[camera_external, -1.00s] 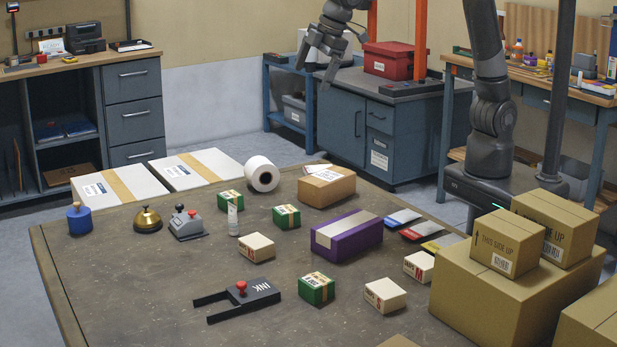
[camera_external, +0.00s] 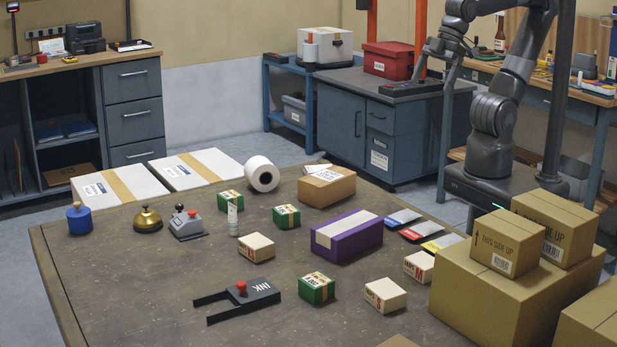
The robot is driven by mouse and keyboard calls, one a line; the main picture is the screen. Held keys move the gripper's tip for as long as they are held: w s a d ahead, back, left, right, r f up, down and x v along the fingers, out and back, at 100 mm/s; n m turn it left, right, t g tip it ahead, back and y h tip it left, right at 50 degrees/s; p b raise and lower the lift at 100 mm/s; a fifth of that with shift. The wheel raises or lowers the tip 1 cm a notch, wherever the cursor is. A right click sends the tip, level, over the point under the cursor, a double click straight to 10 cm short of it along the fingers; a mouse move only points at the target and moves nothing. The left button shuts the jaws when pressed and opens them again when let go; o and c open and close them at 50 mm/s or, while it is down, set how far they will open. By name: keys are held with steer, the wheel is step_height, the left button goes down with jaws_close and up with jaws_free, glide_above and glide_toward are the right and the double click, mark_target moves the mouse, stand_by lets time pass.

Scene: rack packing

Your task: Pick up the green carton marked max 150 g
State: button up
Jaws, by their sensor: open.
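Three small green cartons with white labels stand on the brown table: one at the front (camera_external: 316,289), one in the middle (camera_external: 286,216) and one farther back (camera_external: 230,200). Their markings are too small to read, so I cannot tell which says max 150 g. A white tube stands in front of the back carton and partly covers it. My gripper (camera_external: 441,72) is open and appears empty. It hangs high at the upper right, in front of the back wall and workbench in the picture, well away from all three green cartons.
Several cream cartons (camera_external: 256,248), a purple box (camera_external: 346,238) and a tan box (camera_external: 327,187) stand around the green ones. Large cardboard boxes (camera_external: 510,300) fill the right front. The table's left front is clear.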

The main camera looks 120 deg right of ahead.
steer(key=shift+s+a+f, duration=0.15)
steer(key=shift+s+f, duration=0.25)
steer(key=shift+s, duration=0.15)
steer(key=shift+s+a+f, duration=0.1)
steer(key=shift+s+f, duration=0.25)
steer(key=shift+s, duration=0.2)
steer(key=c, duration=0.6)
steer(key=shift+o, duration=0.2)
